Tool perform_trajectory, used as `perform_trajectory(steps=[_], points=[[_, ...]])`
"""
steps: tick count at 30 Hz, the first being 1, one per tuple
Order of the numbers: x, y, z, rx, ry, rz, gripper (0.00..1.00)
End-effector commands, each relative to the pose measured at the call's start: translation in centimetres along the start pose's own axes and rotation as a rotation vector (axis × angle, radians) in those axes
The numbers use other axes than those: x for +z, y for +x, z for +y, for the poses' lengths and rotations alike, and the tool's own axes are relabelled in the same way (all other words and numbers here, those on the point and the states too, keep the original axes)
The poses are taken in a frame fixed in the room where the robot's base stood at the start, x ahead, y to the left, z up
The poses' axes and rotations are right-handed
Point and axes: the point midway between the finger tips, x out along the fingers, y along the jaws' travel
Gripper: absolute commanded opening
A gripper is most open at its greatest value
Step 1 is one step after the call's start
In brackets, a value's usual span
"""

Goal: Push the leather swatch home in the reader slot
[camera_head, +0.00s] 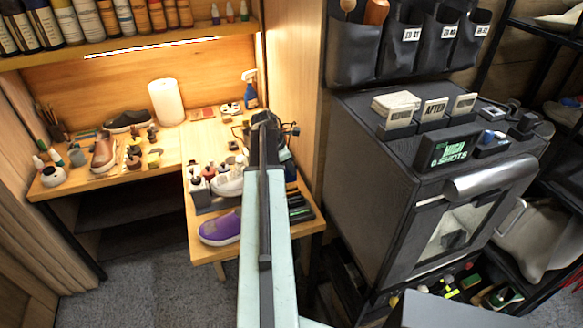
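My arm reaches forward from the bottom of the picture over the L-shaped wooden workbench (207,250). My gripper (266,122) is at its far end, dark and small, above the right part of the bench. The fingers are too small and overlapped to show whether they are open or shut, or whether they hold anything. I cannot make out the leather swatch. I cannot pick out the reader slot either; my arm covers part of the bench there. A dark item with green marks (300,206) lies just right of the arm, and I cannot tell what it is.
A purple shoe (220,229) lies at the bench's front, left of my arm, with a white shoe (229,183) and small bottles behind. A paper roll (166,102) and blue spray bottle (250,90) stand farther back. A dark cabinet (370,170) stands close on the right.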

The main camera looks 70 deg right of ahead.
Motion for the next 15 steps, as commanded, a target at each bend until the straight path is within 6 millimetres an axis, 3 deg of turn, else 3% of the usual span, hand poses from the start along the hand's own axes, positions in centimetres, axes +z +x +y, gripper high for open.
perform_trajectory(steps=[1, 3, 11, 15], points=[[0.8, -2.1, 0.0, 0.0, 0.0, 0.0, 0.0], [1.2, -3.0, 0.0, 0.0, 0.0, 0.0, 0.0], [1.2, -3.3, -0.4, 0.001, -0.005, 0.0, 0.0], [0.8, -3.9, -3.2, 0.002, -0.009, 0.0, 0.0]])
